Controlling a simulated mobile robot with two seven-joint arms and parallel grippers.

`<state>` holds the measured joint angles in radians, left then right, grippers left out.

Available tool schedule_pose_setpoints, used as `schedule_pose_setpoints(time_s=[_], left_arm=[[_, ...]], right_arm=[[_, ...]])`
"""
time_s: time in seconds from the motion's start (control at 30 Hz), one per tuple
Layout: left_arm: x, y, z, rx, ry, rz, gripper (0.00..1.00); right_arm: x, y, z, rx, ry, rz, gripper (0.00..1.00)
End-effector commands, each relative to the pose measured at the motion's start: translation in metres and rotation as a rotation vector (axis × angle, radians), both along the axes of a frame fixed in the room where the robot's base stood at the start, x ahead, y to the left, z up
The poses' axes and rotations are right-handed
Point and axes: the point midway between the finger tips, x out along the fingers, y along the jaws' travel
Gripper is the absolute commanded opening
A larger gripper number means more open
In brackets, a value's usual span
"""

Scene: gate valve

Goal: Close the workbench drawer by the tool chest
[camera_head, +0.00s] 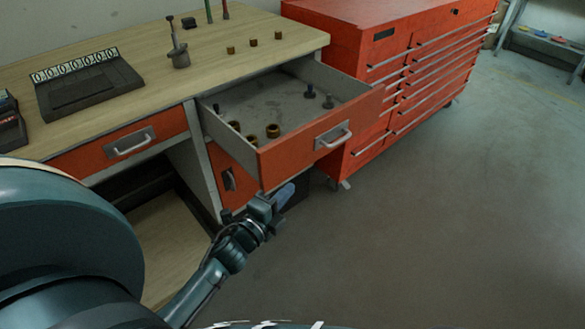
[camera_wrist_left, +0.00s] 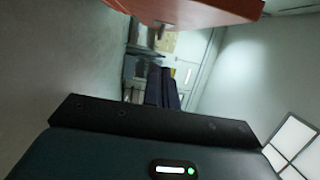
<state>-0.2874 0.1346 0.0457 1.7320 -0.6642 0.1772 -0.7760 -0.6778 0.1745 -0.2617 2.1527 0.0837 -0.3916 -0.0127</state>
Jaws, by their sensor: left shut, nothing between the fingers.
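The workbench drawer (camera_head: 318,149) is pulled far out beside the tool chest (camera_head: 372,60). It has an orange front with a silver bar handle (camera_head: 335,138), and inside it lie several brass rings and dark fittings. My left gripper (camera_head: 287,194) is shut and empty, below and in front of the drawer front's left part, apart from the handle. In the left wrist view an orange panel (camera_wrist_left: 200,8) shows at the top edge, with dark gripper fingers (camera_wrist_left: 161,88) below it. My right gripper is in neither view.
The wooden workbench (camera_head: 130,60) carries a black device with a row of dials (camera_head: 88,82), a small stand (camera_head: 178,52) and several brass rings. A second drawer (camera_head: 120,145) at the left is closed. The floor (camera_head: 450,220) to the right is clear.

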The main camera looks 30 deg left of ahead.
Motion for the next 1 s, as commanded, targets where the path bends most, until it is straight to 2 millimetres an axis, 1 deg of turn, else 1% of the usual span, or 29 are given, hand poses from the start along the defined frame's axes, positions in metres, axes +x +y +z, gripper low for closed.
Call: schedule_pose_setpoints(time_s=[0.03, 0.2, 0.3, 0.37, 0.4, 0.43, 0.6, 0.73, 1.0], left_arm=[[0.012, -0.001, 0.002, 0.000, -0.004, -0.001, 0.00], [0.050, -0.005, 0.002, -0.003, -0.002, 0.001, 0.00], [0.070, -0.007, 0.001, -0.003, -0.001, 0.001, 0.00], [0.079, -0.005, 0.001, -0.002, 0.001, 0.002, 0.00], [0.080, 0.004, 0.001, 0.001, 0.003, 0.003, 0.00], [0.081, 0.008, 0.001, 0.002, 0.003, 0.002, 0.00], [0.086, 0.024, 0.000, -0.003, 0.003, 0.000, 0.00], [0.088, 0.029, 0.000, -0.005, 0.003, 0.000, 0.00], [0.088, 0.030, 0.000, -0.005, 0.003, 0.000, 0.00]], right_arm=[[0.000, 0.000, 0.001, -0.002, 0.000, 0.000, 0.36], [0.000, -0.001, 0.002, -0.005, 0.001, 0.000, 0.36], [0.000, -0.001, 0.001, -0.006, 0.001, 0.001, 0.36], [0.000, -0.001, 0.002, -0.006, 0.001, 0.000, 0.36], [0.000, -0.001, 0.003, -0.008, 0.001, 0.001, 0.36], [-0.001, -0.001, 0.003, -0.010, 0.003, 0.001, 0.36], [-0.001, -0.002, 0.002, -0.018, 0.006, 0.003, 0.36], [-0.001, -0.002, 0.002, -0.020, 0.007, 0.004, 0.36], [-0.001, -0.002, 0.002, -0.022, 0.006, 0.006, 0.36]])
